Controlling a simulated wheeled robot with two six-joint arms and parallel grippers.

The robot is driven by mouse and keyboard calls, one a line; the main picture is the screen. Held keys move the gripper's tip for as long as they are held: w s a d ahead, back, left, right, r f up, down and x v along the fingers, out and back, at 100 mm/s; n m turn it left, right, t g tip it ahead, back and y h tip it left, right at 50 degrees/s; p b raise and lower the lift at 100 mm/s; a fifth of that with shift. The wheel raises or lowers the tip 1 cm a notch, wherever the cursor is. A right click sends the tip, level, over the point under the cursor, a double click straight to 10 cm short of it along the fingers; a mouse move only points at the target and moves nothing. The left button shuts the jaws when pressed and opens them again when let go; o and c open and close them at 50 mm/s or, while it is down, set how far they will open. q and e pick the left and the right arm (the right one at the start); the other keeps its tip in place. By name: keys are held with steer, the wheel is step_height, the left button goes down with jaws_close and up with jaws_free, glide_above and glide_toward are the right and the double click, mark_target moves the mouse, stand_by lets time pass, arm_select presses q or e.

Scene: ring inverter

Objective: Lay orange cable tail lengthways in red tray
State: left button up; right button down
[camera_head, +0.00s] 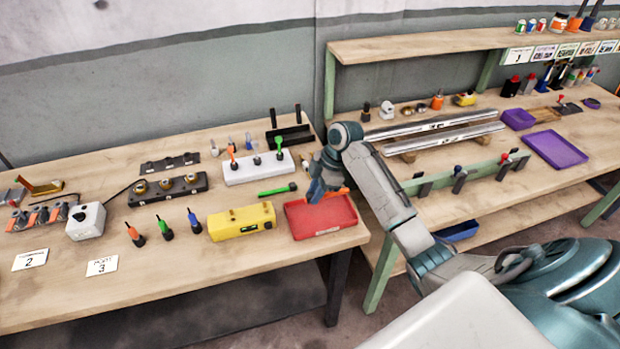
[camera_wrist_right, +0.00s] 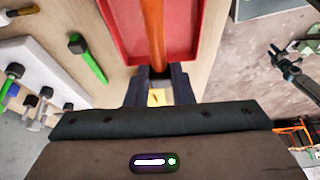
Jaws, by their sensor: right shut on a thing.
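The red tray (camera_head: 325,222) lies at the right front corner of the left bench. My right gripper (camera_head: 316,192) is over its left back part. In the right wrist view the gripper (camera_wrist_right: 158,78) is shut on the orange cable tail (camera_wrist_right: 153,35). The tail runs away from the jaws, in line with the long walls of the red tray (camera_wrist_right: 113,25) and between them in the picture. I cannot tell whether it touches the tray floor. In the head view my gripper mostly hides the tail. My left gripper is not in view.
A yellow box (camera_head: 241,222) stands left of the tray. A green-handled tool (camera_head: 275,190) lies behind it, near a white block (camera_head: 258,168) with upright tools. A gap separates this bench from the right bench, which has a purple tray (camera_head: 555,149).

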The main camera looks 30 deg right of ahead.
steer(key=shift+w+a+r, duration=0.15)
steer(key=shift+a, duration=0.25)
steer(key=shift+w+a+r, duration=0.15)
steer(key=shift+a, duration=0.2)
steer(key=shift+w+f, duration=0.1)
steer(key=shift+f, duration=0.05)
steer(key=shift+p, duration=0.35)
steer(key=shift+f+b, duration=1.4)
steer(key=shift+f, duration=1.15)
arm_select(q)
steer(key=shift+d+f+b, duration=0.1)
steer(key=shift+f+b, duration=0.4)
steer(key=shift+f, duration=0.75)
arm_select(e)
steer(key=shift+f, duration=1.4)
steer(key=c, duration=1.2)
jaws_free()
steer(key=shift+o, duration=0.2)
